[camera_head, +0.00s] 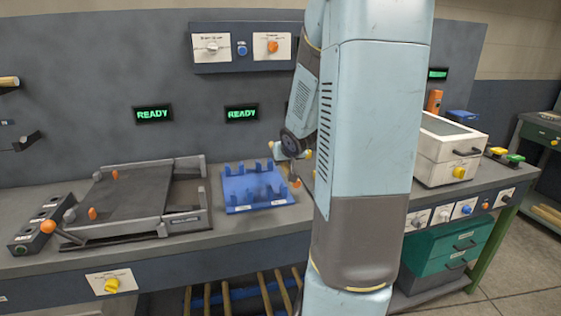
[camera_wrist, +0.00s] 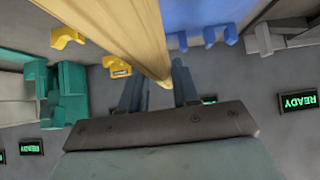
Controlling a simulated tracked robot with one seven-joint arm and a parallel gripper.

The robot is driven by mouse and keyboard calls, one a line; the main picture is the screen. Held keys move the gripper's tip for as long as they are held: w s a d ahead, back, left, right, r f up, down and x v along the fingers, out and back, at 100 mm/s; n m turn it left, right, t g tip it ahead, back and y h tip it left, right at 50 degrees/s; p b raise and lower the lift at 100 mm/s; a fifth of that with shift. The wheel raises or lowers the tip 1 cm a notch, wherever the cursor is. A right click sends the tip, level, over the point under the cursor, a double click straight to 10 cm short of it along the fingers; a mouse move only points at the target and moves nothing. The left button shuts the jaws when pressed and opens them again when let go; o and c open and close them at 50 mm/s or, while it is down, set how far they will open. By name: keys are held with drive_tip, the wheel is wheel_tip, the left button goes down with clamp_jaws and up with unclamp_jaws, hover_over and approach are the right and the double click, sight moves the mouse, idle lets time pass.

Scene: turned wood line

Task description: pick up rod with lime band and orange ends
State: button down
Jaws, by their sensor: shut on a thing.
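A pale wooden rod (camera_wrist: 140,35) runs from the top of the wrist view down between the fingers of my gripper (camera_wrist: 158,88). The gripper is shut on this rod. Its lime band and orange ends cannot be made out in the wrist view, so I cannot confirm which rod it is. In the head view my arm hides most of the gripper and rod. A small orange spot (camera_head: 296,183) shows just left of my arm, but I cannot tell whether it is a rod end.
A blue slotted rack (camera_head: 235,207) stands on the bench, left of my arm. Left of it is a grey framed tray (camera_head: 135,185) with orange knobs. A white lidded box (camera_head: 436,165) stands at right. Wooden rods (camera_head: 228,298) show below the bench.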

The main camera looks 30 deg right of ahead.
drive_tip(key=shift+s+r, duration=0.4)
drive_tip(key=shift+s, duration=0.45)
drive_tip(key=shift+s+r, duration=0.35)
drive_tip(key=shift+s, duration=0.5)
drive_tip(key=shift+s+r, duration=0.4)
drive_tip(key=shift+s, duration=0.45)
drive_tip(key=shift+s+d, duration=0.1)
